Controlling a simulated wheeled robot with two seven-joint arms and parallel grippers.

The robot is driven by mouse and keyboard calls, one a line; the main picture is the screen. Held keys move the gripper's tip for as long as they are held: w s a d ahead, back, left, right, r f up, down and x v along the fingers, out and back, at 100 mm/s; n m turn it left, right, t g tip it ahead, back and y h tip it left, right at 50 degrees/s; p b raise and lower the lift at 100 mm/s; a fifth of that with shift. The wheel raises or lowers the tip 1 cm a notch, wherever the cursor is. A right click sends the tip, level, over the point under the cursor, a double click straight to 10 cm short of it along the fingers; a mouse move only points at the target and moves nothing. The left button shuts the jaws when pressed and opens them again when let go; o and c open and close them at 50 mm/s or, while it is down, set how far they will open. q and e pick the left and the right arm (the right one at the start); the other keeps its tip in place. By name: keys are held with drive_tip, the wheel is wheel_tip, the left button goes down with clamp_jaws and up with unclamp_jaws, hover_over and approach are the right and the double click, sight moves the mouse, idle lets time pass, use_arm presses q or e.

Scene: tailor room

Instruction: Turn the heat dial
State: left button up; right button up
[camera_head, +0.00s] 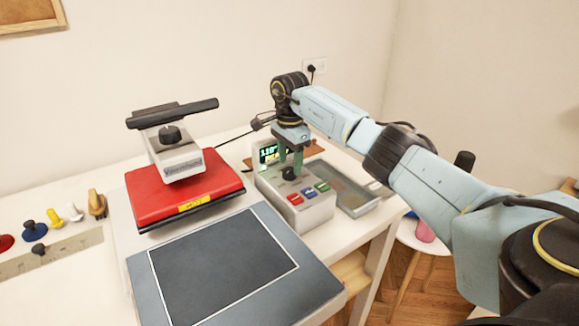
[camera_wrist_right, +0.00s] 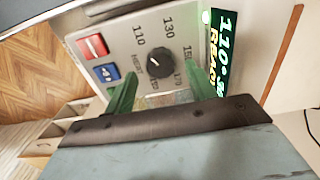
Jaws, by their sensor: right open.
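The heat dial (camera_wrist_right: 160,65) is a round black knob on a pale control box (camera_head: 310,212), with numbers such as 110 and 130 around it. In the head view the dial (camera_head: 289,174) shows just below my right gripper (camera_head: 291,160), which points down at the box. In the right wrist view the two green fingers of the gripper (camera_wrist_right: 160,90) stand apart, one on each side of the dial, and I cannot tell whether they touch it. A display (camera_wrist_right: 218,55) reads about 110 degrees and "READY". My left gripper is not in view.
A heat press with a red upper plate (camera_head: 150,203) stands left of the box, its dark lower plate (camera_head: 222,270) in front. A grey tray (camera_head: 350,203) lies right of the box. Several coloured knobs stand at far left.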

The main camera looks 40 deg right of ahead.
drive_tip(key=shift+f, duration=1.15)
drive_tip(key=c, duration=1)
